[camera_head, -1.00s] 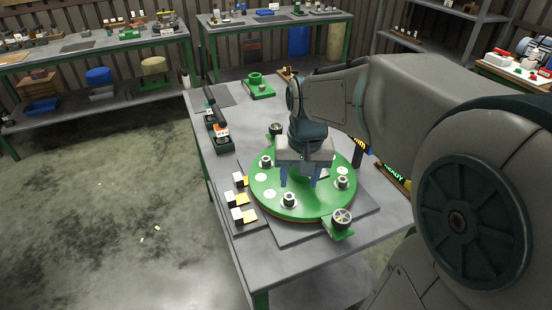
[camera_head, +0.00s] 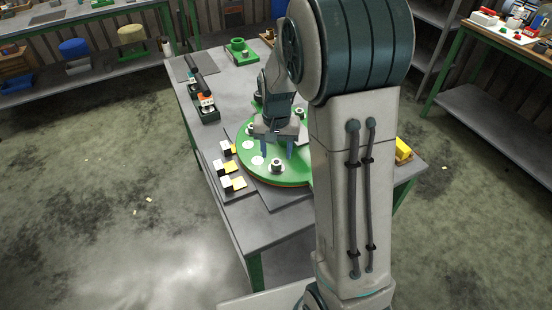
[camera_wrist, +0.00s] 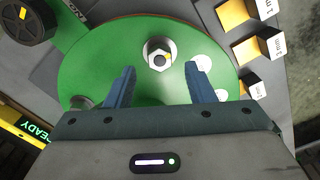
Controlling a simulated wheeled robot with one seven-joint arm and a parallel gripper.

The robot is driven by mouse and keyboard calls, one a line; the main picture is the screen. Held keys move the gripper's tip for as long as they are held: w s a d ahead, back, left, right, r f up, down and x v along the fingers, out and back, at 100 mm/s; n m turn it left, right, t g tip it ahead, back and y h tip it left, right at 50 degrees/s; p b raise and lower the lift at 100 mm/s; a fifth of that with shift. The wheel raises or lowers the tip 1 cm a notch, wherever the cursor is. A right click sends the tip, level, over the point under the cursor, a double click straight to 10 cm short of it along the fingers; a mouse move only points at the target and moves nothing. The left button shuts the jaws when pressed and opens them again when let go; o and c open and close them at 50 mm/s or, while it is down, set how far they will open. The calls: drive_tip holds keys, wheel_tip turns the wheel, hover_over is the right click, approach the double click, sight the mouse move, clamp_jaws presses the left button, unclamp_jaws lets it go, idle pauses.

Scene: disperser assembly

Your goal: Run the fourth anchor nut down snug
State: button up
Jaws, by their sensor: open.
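The green round plate (camera_head: 243,150) lies on the table and carries several anchor nuts. In the head view, one nut (camera_head: 277,165) stands at the front, another (camera_head: 251,130) at the left and another (camera_head: 299,112) at the back. My gripper (camera_head: 277,154) points down over the plate, open and empty. In the wrist view, a hex nut (camera_wrist: 158,54) on a pale washer lies just beyond the gap between my open fingertips (camera_wrist: 160,68). Another nut (camera_wrist: 80,102) is partly hidden near the plate's lower left edge. I cannot tell which nut is the fourth. My arm hides the plate's right side.
White and yellow blocks (camera_head: 229,168) marked 1 mm stand left of the plate. A black handwheel (camera_wrist: 27,20) and a READY sign (camera_wrist: 38,131) sit beside the plate. A black-handled tool (camera_head: 203,88) and a green fixture (camera_head: 239,50) are farther back. Bare tabletop lies front left.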

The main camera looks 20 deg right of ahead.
sight(276, 163)
drive_tip(key=shift+f, duration=2.15)
drive_tip(key=c, duration=1)
